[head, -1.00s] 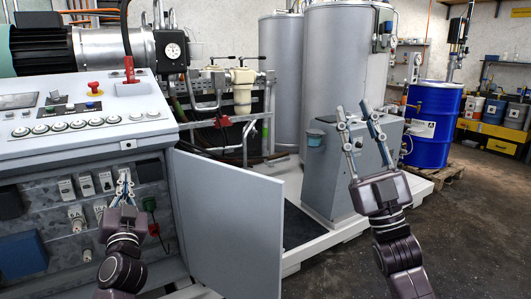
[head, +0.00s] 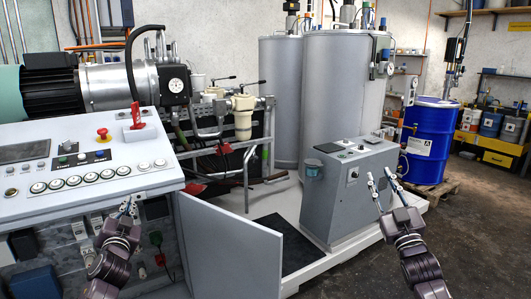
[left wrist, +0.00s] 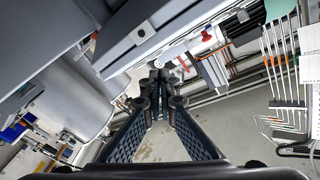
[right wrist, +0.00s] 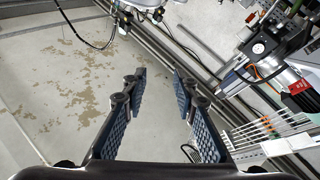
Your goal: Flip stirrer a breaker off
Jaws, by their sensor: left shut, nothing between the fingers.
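The breakers (head: 80,228) are small white switches in a row on the grey panel below the sloped console, at the left of the head view. My left gripper (head: 127,206) is shut and empty, just below the console's lower edge, in front of the right part of this row. It covers some breakers, and I cannot tell whether it touches one. I cannot read labels or lever positions, so the stirrer's breaker is not identifiable. The left wrist view shows these fingertips together (left wrist: 160,78). My right gripper (head: 381,176) is open and empty, in front of the grey cabinet's right side.
The console (head: 90,190) overhangs the panel. An open grey door (head: 230,250) stands right of it. Beyond are the grey cabinet (head: 345,190), tall tanks (head: 345,90) and a blue drum (head: 430,140). Floor at the right is clear.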

